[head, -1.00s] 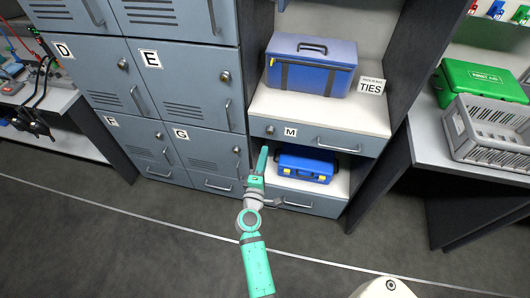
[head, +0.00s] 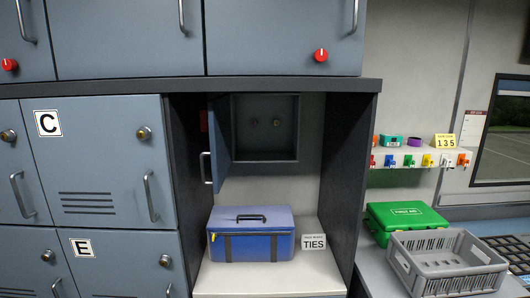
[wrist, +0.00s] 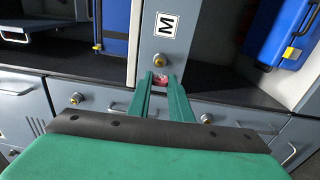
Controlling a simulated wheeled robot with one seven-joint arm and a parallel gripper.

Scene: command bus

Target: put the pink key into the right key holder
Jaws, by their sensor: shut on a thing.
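In the wrist view my gripper (wrist: 160,88) points away from the camera, its green fingers close together on a small pinkish-red thing, the pink key (wrist: 159,80). Most of the key is hidden between the fingers. In the head view a small wall cabinet (head: 265,156) stands open, its door (head: 219,145) swung to the left. Two small round fittings sit on its back wall, a left one (head: 253,122) and a right one (head: 277,122); they look like the key holders, but are too small to be sure. My gripper is not in the head view.
A blue case (head: 250,246) and a TIES sign (head: 313,242) stand on the shelf below the cabinet. Lockers are at the left. Coloured keys hang under a shelf (head: 425,160) at the right, above a green first-aid box (head: 405,220) and grey crate (head: 445,262).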

